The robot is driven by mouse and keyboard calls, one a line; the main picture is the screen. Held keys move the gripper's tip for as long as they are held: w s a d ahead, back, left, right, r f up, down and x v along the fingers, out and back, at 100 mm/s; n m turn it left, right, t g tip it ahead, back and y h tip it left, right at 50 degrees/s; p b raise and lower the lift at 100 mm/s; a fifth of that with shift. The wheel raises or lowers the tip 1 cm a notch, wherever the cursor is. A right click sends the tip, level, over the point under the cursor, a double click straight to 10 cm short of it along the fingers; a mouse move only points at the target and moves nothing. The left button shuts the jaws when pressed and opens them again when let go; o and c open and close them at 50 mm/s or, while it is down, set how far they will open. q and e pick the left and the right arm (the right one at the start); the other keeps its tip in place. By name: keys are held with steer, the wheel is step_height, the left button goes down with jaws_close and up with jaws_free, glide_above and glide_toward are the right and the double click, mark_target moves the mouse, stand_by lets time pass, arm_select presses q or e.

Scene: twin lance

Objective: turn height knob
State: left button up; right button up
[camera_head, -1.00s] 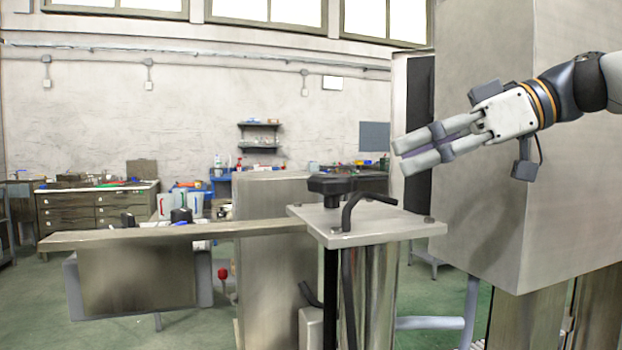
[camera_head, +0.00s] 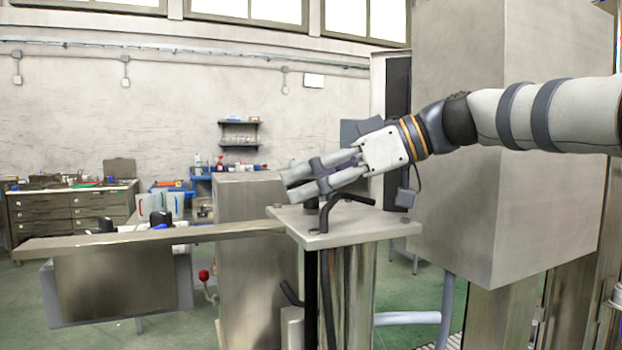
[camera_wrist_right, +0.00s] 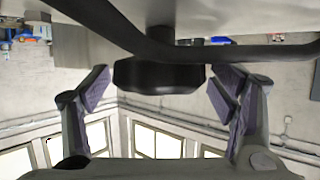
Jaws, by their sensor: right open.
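The black height knob (camera_wrist_right: 158,75) shows in the right wrist view, between the spread fingers of my right gripper (camera_wrist_right: 162,90). Gaps show on both sides of it, so the fingers look clear of it. In the head view my right gripper (camera_head: 289,184) is open above the metal top plate (camera_head: 375,226). There the gripper hides nearly all of the knob. My left gripper is in neither view.
A bent black handle (camera_head: 338,204) stands on the plate beside the knob and crosses the right wrist view close to the gripper. A long flat bar (camera_head: 150,238) extends left. A large metal cabinet (camera_head: 500,200) stands at the right.

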steer(key=c, duration=1.2)
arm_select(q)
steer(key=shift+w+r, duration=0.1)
arm_select(e)
steer(key=shift+r, duration=0.1)
steer(key=shift+s+r+m+t+p, duration=0.15)
steer(key=shift+s+m+t+p, duration=0.05)
steer(key=shift+m+t+p, duration=0.2)
steer(key=shift+r+m+t+h+p, duration=0.1)
steer(key=shift+m+t+h+p, duration=0.25)
steer(key=shift+m+t, duration=0.35)
steer(key=shift+w+f+m+t+h, duration=0.1)
steer(key=shift+f+m+t+h, duration=0.1)
steer(key=shift+m+t+h, duration=0.55)
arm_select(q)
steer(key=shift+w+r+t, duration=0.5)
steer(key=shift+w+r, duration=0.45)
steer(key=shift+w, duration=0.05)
arm_select(e)
steer(key=m+t+h, duration=0.4)
steer(key=m, duration=0.1)
steer(key=shift+w+f+t, duration=0.1)
steer(key=shift+f+t, duration=0.05)
steer(key=shift+t, duration=0.1)
steer(key=shift+m+h, duration=0.35)
steer(key=shift+h, duration=0.05)
